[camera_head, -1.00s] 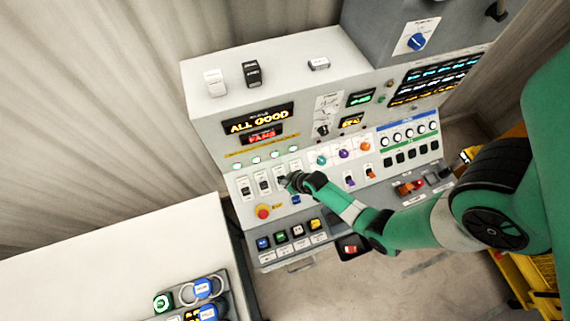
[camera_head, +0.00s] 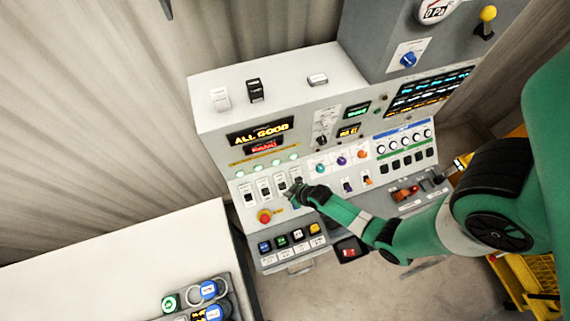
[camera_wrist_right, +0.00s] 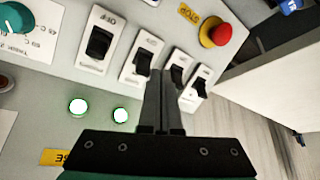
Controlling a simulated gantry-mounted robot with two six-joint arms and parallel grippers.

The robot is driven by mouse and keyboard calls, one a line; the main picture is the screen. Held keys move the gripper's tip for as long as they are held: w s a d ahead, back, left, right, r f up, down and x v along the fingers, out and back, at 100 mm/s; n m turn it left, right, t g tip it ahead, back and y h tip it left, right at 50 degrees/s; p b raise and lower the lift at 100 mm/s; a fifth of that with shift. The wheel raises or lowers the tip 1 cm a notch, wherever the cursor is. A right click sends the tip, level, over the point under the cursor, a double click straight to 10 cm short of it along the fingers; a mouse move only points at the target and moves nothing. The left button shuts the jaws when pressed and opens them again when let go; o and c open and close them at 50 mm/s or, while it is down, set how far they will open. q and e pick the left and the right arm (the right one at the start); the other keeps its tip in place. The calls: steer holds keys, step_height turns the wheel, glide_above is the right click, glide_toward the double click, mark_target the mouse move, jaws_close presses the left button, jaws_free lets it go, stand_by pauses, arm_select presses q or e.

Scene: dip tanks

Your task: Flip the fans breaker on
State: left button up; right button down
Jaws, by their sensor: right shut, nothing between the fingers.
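A row of several black-rockered breakers on white plates (camera_head: 264,189) sits on the panel's lower left, below a row of lit green lamps (camera_head: 258,168). Their name labels are too small to read, so I cannot tell which is the fans breaker. My right gripper (camera_head: 291,191) is shut and empty, at the right part of this row. In the right wrist view, the shut fingers (camera_wrist_right: 162,78) point between two middle breakers, the second (camera_wrist_right: 143,62) and third (camera_wrist_right: 177,75) from the left. I cannot tell whether they touch. My left gripper is not in view.
A red emergency stop (camera_head: 265,216) on yellow sits below the breakers. Coloured square buttons (camera_head: 281,241) line the ledge beneath. Knobs (camera_head: 342,160) lie to the right. The upper display (camera_head: 260,132) reads ALL GOOD. A white table (camera_head: 130,265) stands at the lower left.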

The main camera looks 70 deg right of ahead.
steer(key=r+p, duration=0.2)
steer(key=r, duration=0.1)
steer(key=s+a+r+p, duration=0.1)
steer(key=shift+r, duration=0.4)
steer(key=shift+a, duration=0.1)
